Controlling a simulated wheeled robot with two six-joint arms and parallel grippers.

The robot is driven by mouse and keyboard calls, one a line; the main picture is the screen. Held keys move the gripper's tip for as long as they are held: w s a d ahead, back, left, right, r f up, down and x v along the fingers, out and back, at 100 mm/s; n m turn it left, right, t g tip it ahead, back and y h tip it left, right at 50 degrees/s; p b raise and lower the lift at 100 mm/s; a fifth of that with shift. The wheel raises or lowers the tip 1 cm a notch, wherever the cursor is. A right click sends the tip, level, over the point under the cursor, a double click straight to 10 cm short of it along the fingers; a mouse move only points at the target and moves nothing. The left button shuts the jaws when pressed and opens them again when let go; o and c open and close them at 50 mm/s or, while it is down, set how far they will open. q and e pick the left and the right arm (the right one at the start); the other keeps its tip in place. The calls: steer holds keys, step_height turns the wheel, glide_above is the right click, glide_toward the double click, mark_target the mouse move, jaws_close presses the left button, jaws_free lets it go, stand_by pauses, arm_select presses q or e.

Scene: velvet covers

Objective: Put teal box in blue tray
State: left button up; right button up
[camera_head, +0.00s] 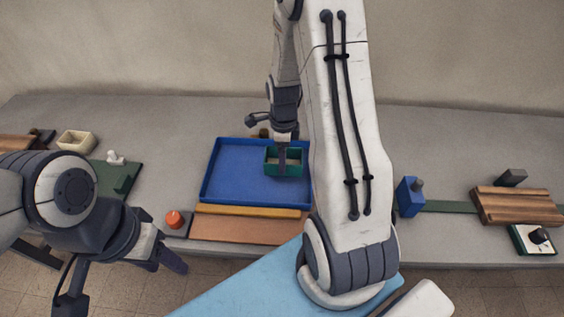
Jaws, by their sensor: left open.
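The teal box (292,171) is a small open-topped box. It appears inside the blue tray (228,185), at the right part of the tray. My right gripper (283,157) points down at the box, with a dark finger in front of or inside it. I cannot tell whether the fingers hold its wall. My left gripper (160,262) is open and empty at the lower left, in front of the table edge and away from the tray. My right arm hides the area just right of the tray.
An orange board with a yellow strip (250,211) lies before the tray. An orange knob (175,219) sits to its left. A green plate (127,180) and cream box (76,141) stand left. A blue block (409,197) and wooden board (517,206) are right.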

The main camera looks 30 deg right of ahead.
steer(key=shift+w+f, duration=0.2)
steer(key=shift+f, duration=1.95)
steer(key=shift+f, duration=0.15)
steer(key=o, duration=1.2)
